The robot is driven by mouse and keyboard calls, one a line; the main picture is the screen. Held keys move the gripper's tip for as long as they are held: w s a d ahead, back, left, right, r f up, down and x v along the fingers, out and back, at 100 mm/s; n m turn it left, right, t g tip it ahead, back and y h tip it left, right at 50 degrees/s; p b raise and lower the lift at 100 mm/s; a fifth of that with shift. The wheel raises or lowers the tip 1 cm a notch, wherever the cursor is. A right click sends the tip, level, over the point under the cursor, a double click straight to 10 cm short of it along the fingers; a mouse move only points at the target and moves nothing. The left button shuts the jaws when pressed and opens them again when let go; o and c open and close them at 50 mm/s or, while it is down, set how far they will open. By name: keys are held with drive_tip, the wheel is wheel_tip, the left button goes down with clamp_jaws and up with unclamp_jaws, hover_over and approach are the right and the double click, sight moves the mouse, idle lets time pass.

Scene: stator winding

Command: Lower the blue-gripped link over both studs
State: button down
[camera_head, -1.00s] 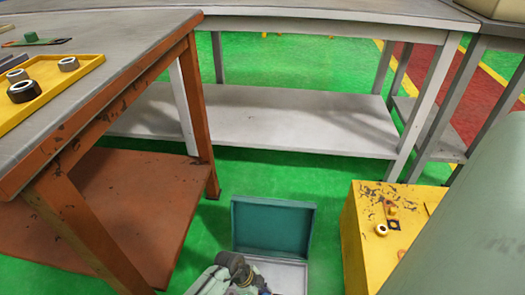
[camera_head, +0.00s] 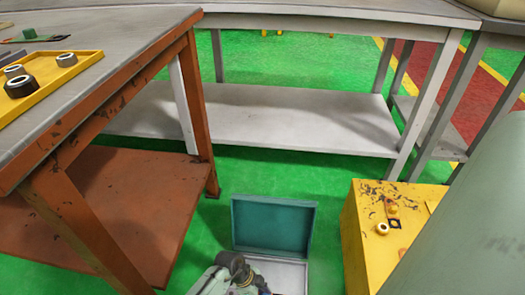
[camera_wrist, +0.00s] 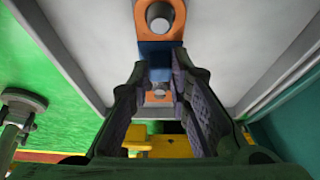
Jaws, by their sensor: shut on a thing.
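The link shows in the wrist view as a bar with a blue middle (camera_wrist: 158,52) and orange ends. The upper orange end (camera_wrist: 143,30) surrounds a round grey shape; the other end (camera_wrist: 150,98) shows between my fingers with a pale round centre. I cannot tell whether these are studs in the holes or only the holes. My gripper (camera_wrist: 160,72) is shut on the blue grip, one finger on each side. In the head view my arm reaches down by the open teal box (camera_head: 270,225), and the link and studs cannot be made out.
A yellow box (camera_head: 365,235) with a pale ring on top stands right of the teal box. The orange-legged bench (camera_head: 120,60) at left bears a yellow tray (camera_head: 85,62) with several nut-like parts. A grey bench (camera_head: 250,115) stands behind; green floor lies between.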

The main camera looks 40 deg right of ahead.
drive_tip(key=shift+f, duration=0.15)
drive_tip(key=c, duration=1.4)
unclamp_jaws()
wheel_tip(320, 180, up, 7)
drive_tip(key=p, duration=0.5)
drive_tip(key=shift+p, duration=0.3)
